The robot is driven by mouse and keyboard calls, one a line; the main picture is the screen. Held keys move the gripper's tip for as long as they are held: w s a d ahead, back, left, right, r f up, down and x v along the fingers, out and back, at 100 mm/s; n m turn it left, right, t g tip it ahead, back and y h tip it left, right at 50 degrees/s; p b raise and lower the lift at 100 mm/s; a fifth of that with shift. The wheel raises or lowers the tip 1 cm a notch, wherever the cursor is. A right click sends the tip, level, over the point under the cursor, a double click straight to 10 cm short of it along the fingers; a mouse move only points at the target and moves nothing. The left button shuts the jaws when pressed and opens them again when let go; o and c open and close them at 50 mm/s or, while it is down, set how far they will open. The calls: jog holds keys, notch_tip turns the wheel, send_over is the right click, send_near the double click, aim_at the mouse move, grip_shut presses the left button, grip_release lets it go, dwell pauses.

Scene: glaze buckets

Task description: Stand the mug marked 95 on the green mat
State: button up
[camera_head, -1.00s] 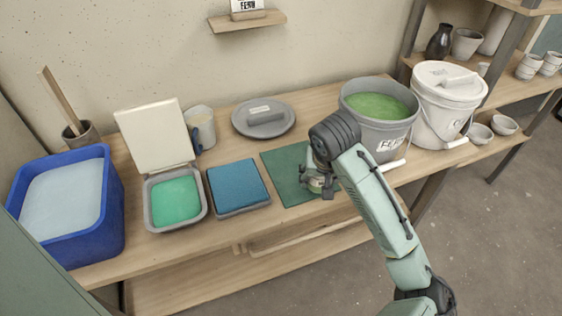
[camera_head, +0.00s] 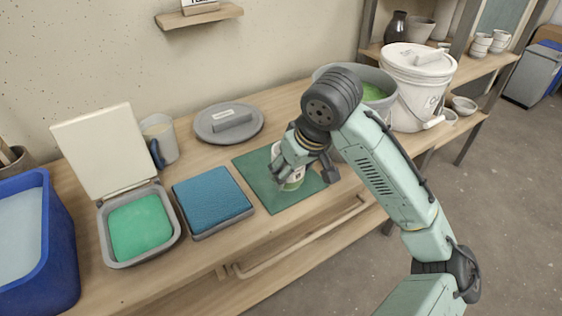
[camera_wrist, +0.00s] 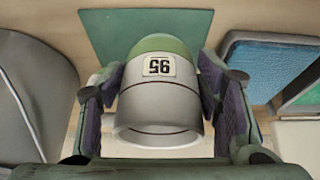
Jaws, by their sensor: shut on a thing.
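The mug marked 95 (camera_wrist: 159,97) is pale grey with a green band, and its label appears upside down in the wrist view. My gripper (camera_wrist: 158,100) is shut on it, one finger on each side. In the head view the mug (camera_head: 292,181) is mostly hidden by my gripper (camera_head: 298,172). The green mat (camera_head: 266,193) lies flat on the bench, and the mug is over it. The mat (camera_wrist: 108,32) also shows beyond the mug in the wrist view. I cannot tell whether the mug touches the mat.
A blue sponge block (camera_head: 212,198) is left of the mat, beside an open green tray (camera_head: 140,226). A grey lid (camera_head: 229,123) lies behind. A grey bucket of green glaze (camera_head: 375,91) and a white lidded bucket (camera_head: 417,86) stand right. The bench's front edge is close to the mat.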

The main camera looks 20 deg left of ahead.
jog(key=w+a, duration=0.1)
jog(key=w, duration=0.1)
jog(key=w+a, duration=0.4)
jog(key=shift+w+f+p, duration=0.2)
jog(key=shift+f+p, duration=0.15)
jog(key=shift+f, duration=1.75)
jog(key=shift+f, duration=0.15)
jog(key=o, duration=1.4)
